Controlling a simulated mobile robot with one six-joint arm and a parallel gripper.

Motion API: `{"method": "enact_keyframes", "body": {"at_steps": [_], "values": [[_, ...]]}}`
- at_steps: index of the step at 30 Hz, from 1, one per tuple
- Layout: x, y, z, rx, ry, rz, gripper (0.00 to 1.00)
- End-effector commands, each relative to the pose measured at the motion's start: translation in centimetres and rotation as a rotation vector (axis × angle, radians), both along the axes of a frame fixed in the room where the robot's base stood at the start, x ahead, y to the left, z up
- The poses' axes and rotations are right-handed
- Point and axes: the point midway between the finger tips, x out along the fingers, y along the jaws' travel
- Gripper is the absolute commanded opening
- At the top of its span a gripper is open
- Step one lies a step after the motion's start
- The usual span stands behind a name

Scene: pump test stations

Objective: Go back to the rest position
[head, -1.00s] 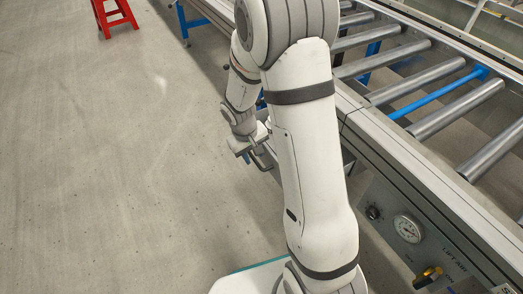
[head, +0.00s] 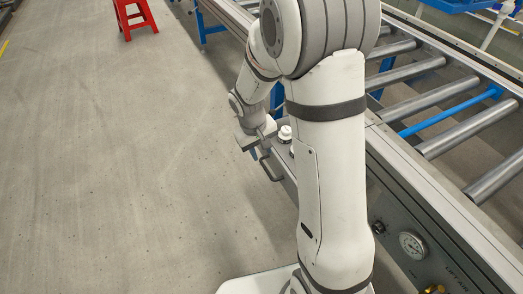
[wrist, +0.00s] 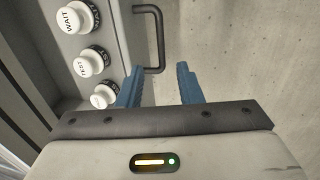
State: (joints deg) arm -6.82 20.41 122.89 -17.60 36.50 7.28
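My arm (head: 335,170) stands upright in the head view, its far end bent down beside the conveyor. My gripper (head: 268,168) shows there at the conveyor's left side, small and partly dark. In the wrist view my gripper (wrist: 159,78) has its two blue fingers spread apart, with only floor between them, so it is open and empty. A grey panel with white round knobs, one marked WAIT (wrist: 76,17) and one marked TEST (wrist: 88,63), lies left of the fingers. A third knob (wrist: 103,96) is beside the left finger; whether they touch is unclear.
A dark loop handle (wrist: 160,40) sticks out from the panel just beyond the fingertips. A red step stool (head: 135,18) stands far left. The floor at left is clear.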

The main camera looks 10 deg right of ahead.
Motion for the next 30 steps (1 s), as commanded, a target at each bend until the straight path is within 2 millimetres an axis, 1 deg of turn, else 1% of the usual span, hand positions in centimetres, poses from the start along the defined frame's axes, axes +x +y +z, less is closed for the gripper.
{"method": "enact_keyframes", "body": {"at_steps": [8, 11, 14, 15, 17, 18, 20, 21, 23, 24, 26, 27, 29, 30], "values": [[0.0, 0.0, 0.1, 0.000, 0.000, 0.000, 0.33], [-0.3, -0.1, 1.8, 0.003, -0.006, -0.007, 0.33], [-1.1, -0.4, 6.0, 0.013, -0.022, -0.022, 0.33], [-1.7, -0.5, 8.1, 0.017, -0.029, -0.032, 0.33], [-2.6, -0.8, 11.6, 0.028, -0.041, -0.048, 0.33], [-3.3, -1.0, 14.0, 0.034, -0.049, -0.060, 0.33], [-4.5, -1.2, 17.3, 0.045, -0.061, -0.076, 0.33], [-5.3, -1.3, 19.4, 0.053, -0.069, -0.086, 0.33], [-6.5, -1.4, 22.5, 0.065, -0.081, -0.101, 0.33], [-7.3, -1.5, 24.5, 0.074, -0.089, -0.112, 0.33], [-8.5, -1.7, 27.4, 0.086, -0.101, -0.126, 0.33], [-9.3, -1.7, 29.3, 0.095, -0.109, -0.135, 0.33], [-10.6, -1.8, 32.1, 0.108, -0.120, -0.147, 0.33], [-11.5, -1.8, 33.9, 0.117, -0.129, -0.155, 0.33]]}}
